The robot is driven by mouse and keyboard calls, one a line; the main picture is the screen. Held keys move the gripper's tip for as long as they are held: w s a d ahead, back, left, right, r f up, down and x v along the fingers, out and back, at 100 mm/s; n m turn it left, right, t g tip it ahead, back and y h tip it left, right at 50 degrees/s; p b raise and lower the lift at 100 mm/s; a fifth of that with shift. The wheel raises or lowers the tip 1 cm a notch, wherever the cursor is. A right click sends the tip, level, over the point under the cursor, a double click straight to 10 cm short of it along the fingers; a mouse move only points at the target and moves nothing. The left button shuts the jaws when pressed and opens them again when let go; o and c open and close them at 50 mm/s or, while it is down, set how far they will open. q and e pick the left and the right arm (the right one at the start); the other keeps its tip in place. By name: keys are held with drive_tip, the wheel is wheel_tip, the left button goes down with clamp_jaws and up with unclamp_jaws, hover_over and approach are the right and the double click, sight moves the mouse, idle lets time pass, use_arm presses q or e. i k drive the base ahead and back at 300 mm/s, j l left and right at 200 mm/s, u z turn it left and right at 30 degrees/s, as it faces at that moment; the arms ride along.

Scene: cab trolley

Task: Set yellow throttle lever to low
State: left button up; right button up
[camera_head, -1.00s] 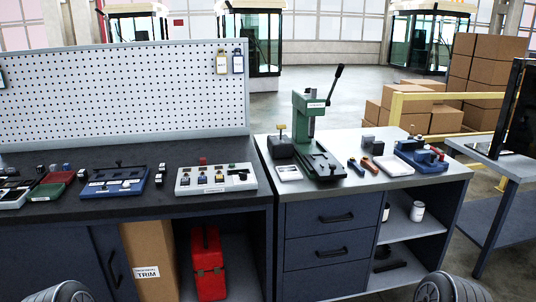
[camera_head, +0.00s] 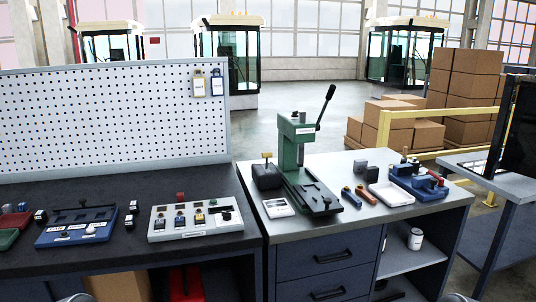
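A pale grey control box (camera_head: 196,234) with several small levers or knobs and a red button on top stands on the dark bench. Some of its small parts look yellowish, but I cannot tell which is the yellow throttle lever or how it is set. A blue box (camera_head: 76,234) with white labels and a dark knob stands left of it. Neither of my grippers is in view; only rounded bits of my own arms show at the bottom edge.
A green lever press (camera_head: 291,160) stands on the grey-topped cabinet (camera_head: 345,228) to the right. A white tray (camera_head: 391,195) and a blue fixture (camera_head: 418,187) lie beyond it. A pegboard (camera_head: 110,122) closes off the dark bench's back. The dark bench top (camera_head: 150,262) is bare in front of the boxes.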

sight(269, 154)
drive_tip(key=i+l, duration=0.15)
drive_tip(key=l, duration=0.25)
drive_tip(key=i+l, duration=0.1)
drive_tip(key=l, duration=0.25)
drive_tip(key=i+l, duration=0.15)
drive_tip(key=l, duration=0.25)
drive_tip(key=i+l, duration=0.15)
drive_tip(key=l, duration=0.2)
drive_tip(key=i+l, duration=0.1)
drive_tip(key=l, duration=0.3)
drive_tip(key=i+l, duration=0.15)
drive_tip(key=l, duration=0.25)
drive_tip(key=i+l+z, duration=0.1)
drive_tip(key=l, duration=0.25)
